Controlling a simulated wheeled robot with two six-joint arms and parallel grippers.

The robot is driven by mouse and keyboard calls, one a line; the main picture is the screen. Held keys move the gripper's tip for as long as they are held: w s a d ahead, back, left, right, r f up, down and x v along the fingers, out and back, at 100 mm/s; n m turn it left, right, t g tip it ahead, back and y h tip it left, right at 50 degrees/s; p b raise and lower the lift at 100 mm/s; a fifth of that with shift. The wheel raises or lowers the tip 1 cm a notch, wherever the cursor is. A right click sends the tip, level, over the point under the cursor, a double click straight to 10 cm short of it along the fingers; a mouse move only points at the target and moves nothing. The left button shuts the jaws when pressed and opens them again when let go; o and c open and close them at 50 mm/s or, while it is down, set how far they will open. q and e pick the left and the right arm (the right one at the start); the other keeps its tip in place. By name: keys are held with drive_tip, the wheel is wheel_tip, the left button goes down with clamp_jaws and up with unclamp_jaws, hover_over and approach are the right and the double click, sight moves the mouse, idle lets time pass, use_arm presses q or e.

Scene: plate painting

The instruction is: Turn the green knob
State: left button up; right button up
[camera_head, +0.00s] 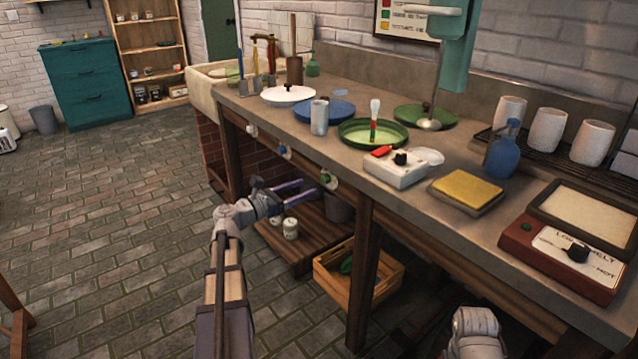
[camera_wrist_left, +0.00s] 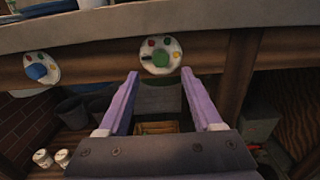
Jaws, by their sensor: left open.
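The green knob (camera_wrist_left: 160,56) sits on a round white dial plate with coloured marks, on the wooden front rail under the counter. In the head view the green knob (camera_head: 325,178) is just beyond my left gripper (camera_head: 309,189). My left gripper is open, with its purple fingers apart and nothing between them. In the left wrist view the fingertips (camera_wrist_left: 159,73) stand on either side of the knob's plate, slightly below it. I cannot tell the remaining depth gap. A piece of my right arm shows at the head view's lower right; its gripper does not.
A blue knob (camera_wrist_left: 37,71) on a similar plate is to the left on the same rail. The counter (camera_head: 365,205) edge overhangs above. A wooden crate (camera_head: 335,285) and a low shelf with jars (camera_head: 290,229) are below. Open floor lies to the left.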

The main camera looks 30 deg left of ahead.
sight(322, 181)
use_arm(q)
drive_tip(key=shift+x, duration=3.2)
drive_tip(key=shift+c, duration=0.4)
clamp_jaws()
